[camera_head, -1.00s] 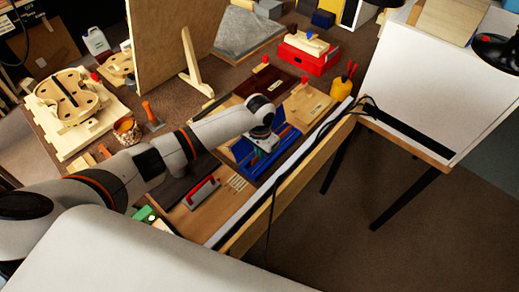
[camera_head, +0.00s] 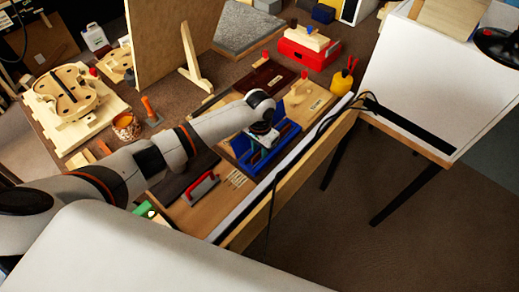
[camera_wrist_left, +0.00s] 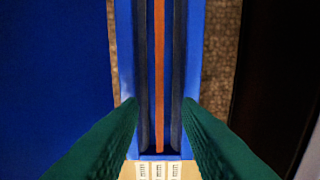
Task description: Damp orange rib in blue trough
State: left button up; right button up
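The blue trough (camera_head: 286,136) lies on the bench near its front edge, below my left gripper (camera_head: 262,146). In the left wrist view the blue trough (camera_wrist_left: 125,60) runs lengthwise up the picture. The thin orange rib (camera_wrist_left: 159,70) stands along its middle, between two dark strips. My left gripper (camera_wrist_left: 159,103) has two green fingers spread apart, one on each side of the rib, with visible gaps to it. I cannot tell how high the fingertips are above the trough. In the head view my wrist hides the rib. My right gripper is in neither view.
A grey block with a red handle (camera_head: 203,187) lies left of the trough. A yellow bottle (camera_head: 343,81) and a red box (camera_head: 308,56) stand to the right and behind. An upright wooden panel (camera_head: 165,45) rises at the back. A black cable (camera_head: 274,190) hangs over the front edge.

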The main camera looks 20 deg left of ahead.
pick_arm(q)
notch_tip(320, 180, up, 11)
jog(key=shift+f, duration=0.15)
dwell(0.6)
